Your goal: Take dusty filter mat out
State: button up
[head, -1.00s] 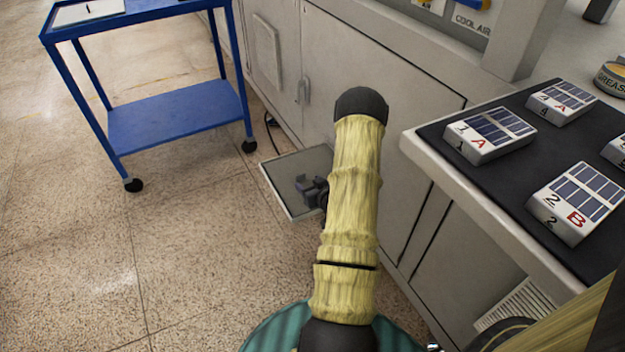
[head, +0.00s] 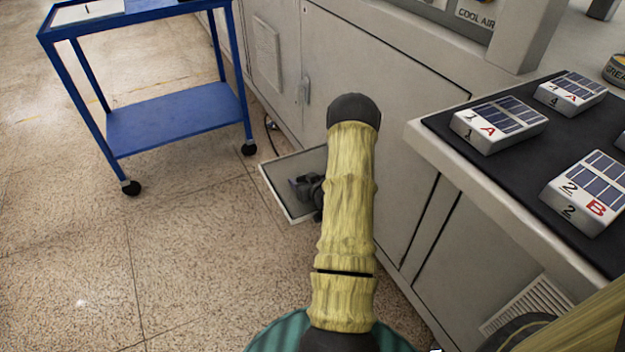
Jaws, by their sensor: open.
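A flat grey panel with a pale rim (head: 279,182) juts from the foot of the grey cabinet, low over the floor. It looks like an open flap or tray; I cannot tell whether the dusty filter mat is in it. My dark gripper (head: 302,187) is over this panel, open, with nothing visible between its fingers. My yellow-sleeved arm hides part of the gripper and the panel's right side. I cannot tell if the gripper touches the panel.
A blue cart (head: 175,122) stands at the upper left, with free speckled floor around it. The grey cabinet (head: 400,110) runs along the right. A bench with a dark mat (head: 520,165) holds several numbered blocks. A louvred vent (head: 525,305) is at the lower right.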

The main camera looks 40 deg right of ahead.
jog(key=c, duration=1.1)
jog(key=shift+o, duration=0.2)
jog(key=shift+a+r+p, duration=0.15)
jog(key=shift+r+p, duration=0.3)
jog(key=shift+p, duration=0.05)
notch_tip(320, 180, up, 7)
jog(key=p, duration=0.4)
jog(key=w+a+p, duration=0.2)
jog(key=a+p, duration=0.1)
jog(key=a, duration=1.6)
jog(key=shift+w+a+f, duration=0.25)
jog(key=shift+w+f, duration=0.1)
jog(key=shift+f, duration=0.1)
